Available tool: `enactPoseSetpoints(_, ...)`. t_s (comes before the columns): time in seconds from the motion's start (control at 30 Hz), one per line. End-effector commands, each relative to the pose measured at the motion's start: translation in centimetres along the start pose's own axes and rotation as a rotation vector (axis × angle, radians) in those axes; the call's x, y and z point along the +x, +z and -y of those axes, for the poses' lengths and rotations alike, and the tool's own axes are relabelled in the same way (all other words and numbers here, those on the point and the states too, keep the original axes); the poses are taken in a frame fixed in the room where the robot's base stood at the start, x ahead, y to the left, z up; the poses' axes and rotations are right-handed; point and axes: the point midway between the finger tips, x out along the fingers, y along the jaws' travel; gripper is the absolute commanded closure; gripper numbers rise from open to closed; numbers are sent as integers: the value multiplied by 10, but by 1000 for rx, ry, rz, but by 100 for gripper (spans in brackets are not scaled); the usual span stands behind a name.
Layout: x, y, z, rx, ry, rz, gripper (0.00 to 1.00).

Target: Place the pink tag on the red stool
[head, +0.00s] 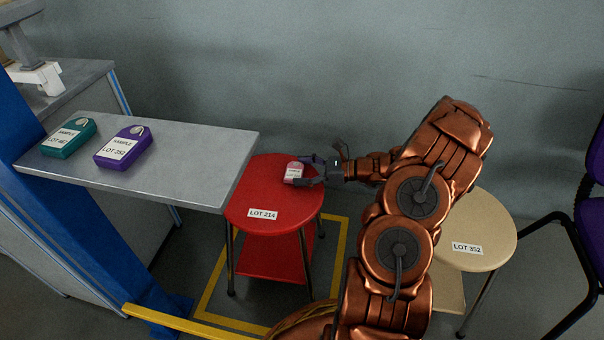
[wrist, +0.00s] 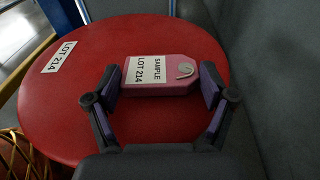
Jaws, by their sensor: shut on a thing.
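The pink tag (wrist: 174,87) carries a white label reading SAMPLE LOT 214 and has a pale hook at one end. It is between the fingers of my gripper (wrist: 160,90), which is shut on it. In the head view the pink tag (head: 293,172) is over the back part of the red stool's seat (head: 255,190), with my gripper (head: 308,170) reaching in from the right. The red stool also fills much of the wrist view (wrist: 60,115) and bears a LOT 214 label. I cannot tell whether the tag touches the seat.
A grey table (head: 200,170) at the left holds a teal tag (head: 68,138) and a purple tag (head: 124,147). A beige stool (head: 490,230) labelled LOT 352 stands at the right, beside a dark chair (head: 585,220). A wall rises behind the stools. Most of the red seat is clear.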

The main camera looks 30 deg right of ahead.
Motion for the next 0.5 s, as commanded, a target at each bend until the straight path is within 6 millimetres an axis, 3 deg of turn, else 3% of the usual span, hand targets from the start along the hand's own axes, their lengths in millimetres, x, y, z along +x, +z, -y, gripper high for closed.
enactPoseSetpoints(0.37,0,-2,0,-1,0,1,55)
enactPoseSetpoints(0.4,0,-2,0,-1,0,1,14)
enactPoseSetpoints(0.5,0,-2,0,-1,0,1,3)
